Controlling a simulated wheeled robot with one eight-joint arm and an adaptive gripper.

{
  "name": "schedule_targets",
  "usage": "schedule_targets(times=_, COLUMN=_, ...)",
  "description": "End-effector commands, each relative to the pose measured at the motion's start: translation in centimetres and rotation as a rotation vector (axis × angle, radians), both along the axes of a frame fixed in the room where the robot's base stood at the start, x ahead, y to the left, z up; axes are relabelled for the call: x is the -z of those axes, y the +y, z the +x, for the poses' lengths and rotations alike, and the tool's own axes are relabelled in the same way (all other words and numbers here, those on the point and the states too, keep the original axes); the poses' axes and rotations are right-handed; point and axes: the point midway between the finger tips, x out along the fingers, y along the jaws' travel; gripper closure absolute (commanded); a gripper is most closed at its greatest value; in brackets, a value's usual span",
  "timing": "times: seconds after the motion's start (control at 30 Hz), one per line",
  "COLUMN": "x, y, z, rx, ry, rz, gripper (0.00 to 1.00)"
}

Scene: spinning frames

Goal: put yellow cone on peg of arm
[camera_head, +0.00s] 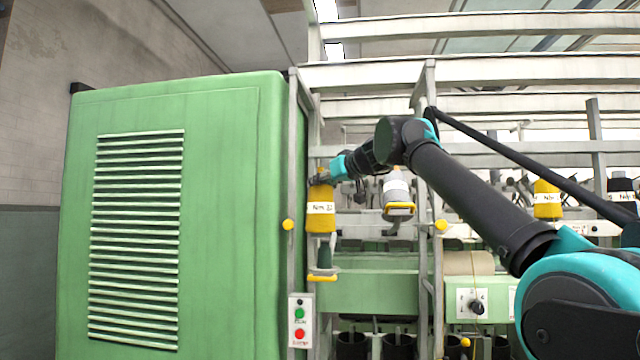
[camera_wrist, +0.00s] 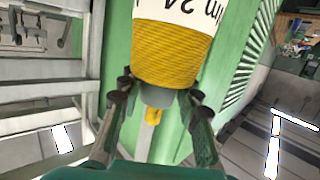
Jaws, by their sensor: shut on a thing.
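The yellow cone (camera_head: 320,220) hangs upright by the left post of the green frame, with a white label around it. My gripper (camera_head: 318,180) is at its top end, reaching in from the right. In the wrist view the yellow cone (camera_wrist: 172,55) fills the top middle, and my gripper (camera_wrist: 157,97) has its two fingers closed on the cone's grey end. Below the cone in the head view is a dark green peg (camera_head: 324,256) on an arm with a yellow end (camera_head: 323,277). I cannot tell whether the cone touches the peg.
A green cabinet (camera_head: 220,200) stands close on the left. A grey cone (camera_head: 396,186) sits on a yellow-tipped arm to the right. Another yellow cone (camera_head: 546,198) hangs further right. A control box (camera_head: 300,320) with green and red buttons is below. White rails cross above.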

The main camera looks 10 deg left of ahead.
Motion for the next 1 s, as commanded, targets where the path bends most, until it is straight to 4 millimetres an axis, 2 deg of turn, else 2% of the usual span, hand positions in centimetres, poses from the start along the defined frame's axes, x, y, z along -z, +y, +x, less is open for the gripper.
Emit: schedule_targets(times=1.0, x=0.4, y=-0.3, z=6.3, rx=0.001, ry=0.0, rz=0.0, gripper=1.0)
